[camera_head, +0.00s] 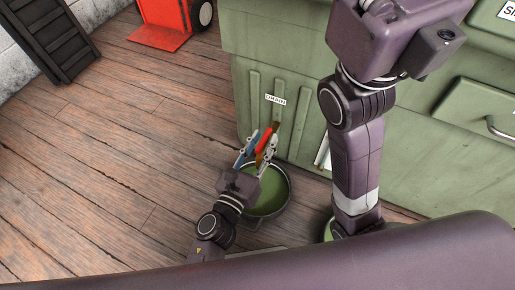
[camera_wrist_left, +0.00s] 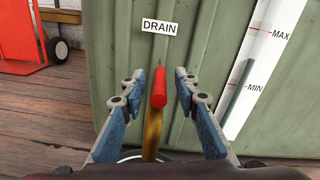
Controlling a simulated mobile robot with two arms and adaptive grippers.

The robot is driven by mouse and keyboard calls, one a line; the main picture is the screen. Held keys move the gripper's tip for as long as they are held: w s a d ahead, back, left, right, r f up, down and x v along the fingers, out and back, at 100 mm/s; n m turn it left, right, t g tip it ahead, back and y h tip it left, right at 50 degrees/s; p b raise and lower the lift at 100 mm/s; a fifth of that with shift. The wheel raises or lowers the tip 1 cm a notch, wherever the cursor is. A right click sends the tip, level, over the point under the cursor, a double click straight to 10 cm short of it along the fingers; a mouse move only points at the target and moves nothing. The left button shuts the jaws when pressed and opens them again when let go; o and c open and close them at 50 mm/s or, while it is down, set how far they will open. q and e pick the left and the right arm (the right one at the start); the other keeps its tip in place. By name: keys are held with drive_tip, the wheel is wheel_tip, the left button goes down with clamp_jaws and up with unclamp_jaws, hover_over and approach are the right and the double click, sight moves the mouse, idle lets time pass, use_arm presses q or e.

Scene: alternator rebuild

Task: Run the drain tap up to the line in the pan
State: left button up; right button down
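The drain tap has a red handle (camera_head: 264,138) and a brass-coloured body (camera_wrist_left: 152,130); it sits low on the green cabinet front under a DRAIN label (camera_head: 275,99). In the left wrist view the red handle (camera_wrist_left: 160,88) stands between the blue fingers, with a gap on each side. My left gripper (camera_head: 257,146) is open around it. The round pan (camera_head: 287,196) is on the floor below, partly hidden by my left wrist. Its inside looks green; I cannot tell whether that is liquid, and no line shows. My right gripper is not visible.
A white gauge strip (camera_wrist_left: 268,60) marked MAX and MIN runs up the cabinet (camera_wrist_left: 110,75) right of the tap. My other arm hangs close to the cabinet on the right. A red hand truck (camera_head: 163,37) stands at the back left. The wooden floor (camera_head: 130,150) at left is clear.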

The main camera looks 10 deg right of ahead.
use_arm(q)
drive_tip(key=v, duration=1.1)
drive_tip(key=shift+s+a, duration=0.25)
drive_tip(key=shift+s, duration=0.1)
